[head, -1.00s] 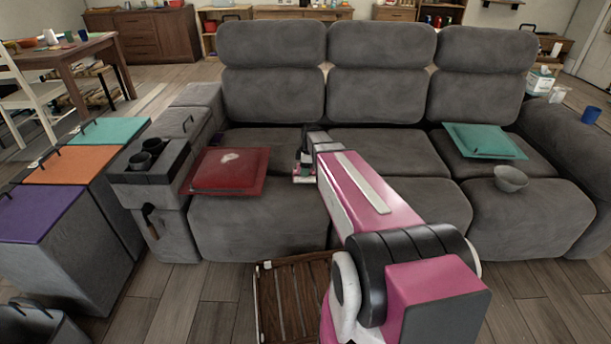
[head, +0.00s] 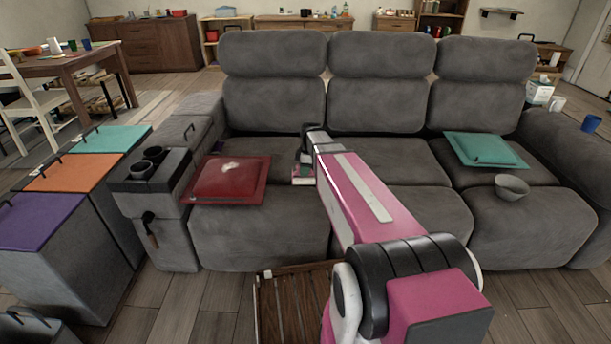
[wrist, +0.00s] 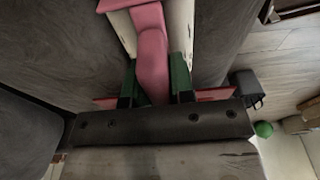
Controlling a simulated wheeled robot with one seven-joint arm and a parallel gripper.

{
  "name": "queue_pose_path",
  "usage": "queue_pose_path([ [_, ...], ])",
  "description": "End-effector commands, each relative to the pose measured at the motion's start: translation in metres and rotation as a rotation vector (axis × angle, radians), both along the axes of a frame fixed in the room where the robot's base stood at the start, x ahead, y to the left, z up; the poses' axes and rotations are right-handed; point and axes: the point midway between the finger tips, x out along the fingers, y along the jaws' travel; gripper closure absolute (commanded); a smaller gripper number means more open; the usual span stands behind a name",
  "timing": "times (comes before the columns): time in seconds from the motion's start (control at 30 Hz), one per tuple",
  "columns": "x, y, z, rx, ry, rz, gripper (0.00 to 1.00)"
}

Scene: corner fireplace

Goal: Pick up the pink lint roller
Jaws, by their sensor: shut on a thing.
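The pink lint roller (wrist: 152,55) is between the two green fingers of my gripper (wrist: 154,86) in the wrist view. My gripper is shut on its pink part, and a white part (wrist: 180,28) shows beyond the fingers. In the head view, my gripper (head: 303,173) is over the left-middle of the grey sofa (head: 385,105), right of the red cushion (head: 228,180). The lint roller is small there and mostly hidden by my arm. I cannot tell whether it touches the seat.
A teal cushion (head: 486,150) and a grey bowl (head: 512,187) are on the right seat. Two dark cups (head: 147,162) stand on the left armrest. Lidded bins (head: 40,220) stand at the left. A wooden slatted piece (head: 290,300) lies on the floor in front.

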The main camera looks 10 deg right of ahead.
Motion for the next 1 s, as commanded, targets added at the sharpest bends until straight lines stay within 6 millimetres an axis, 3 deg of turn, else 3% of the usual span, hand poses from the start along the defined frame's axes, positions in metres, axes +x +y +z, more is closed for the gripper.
queue_pose_path([
  [0.03,-0.016,0.008,0.007,0.0,0.001,0.002,1.0],
  [0.2,-0.043,0.026,0.027,0.0,0.001,0.003,1.0],
  [0.5,-0.077,0.05,0.053,0.0,0.001,0.001,1.0],
  [1.0,-0.09,0.06,0.063,0.0,0.002,-0.001,1.0],
])
